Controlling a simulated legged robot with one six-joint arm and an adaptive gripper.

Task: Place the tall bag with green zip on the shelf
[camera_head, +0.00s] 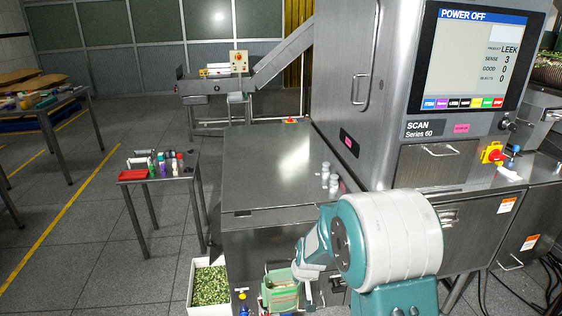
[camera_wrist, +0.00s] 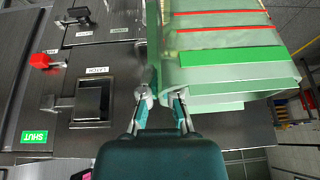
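The bag (camera_wrist: 225,60) is pale green and see-through, with a bright green zip strip and red lines, and it fills the upper right of the wrist view. It also shows low in the head view (camera_head: 281,293), in front of the steel machine. My gripper (camera_wrist: 164,97) has its fingers close together at the bag's near left edge, and they appear shut on it. The exact contact is partly hidden. In the head view my gripper sits just right of the bag, partly covered by my arm. I cannot pick out the shelf with certainty.
A flat steel surface (camera_head: 272,165) holds a few clear bottles (camera_head: 329,180). The X-ray machine (camera_head: 432,126) shows "POWER OFF". A white box of green leaves (camera_head: 210,287) stands on the floor. A small table (camera_head: 182,177) with bottles is at left. Latches (camera_wrist: 90,101) are close to my gripper.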

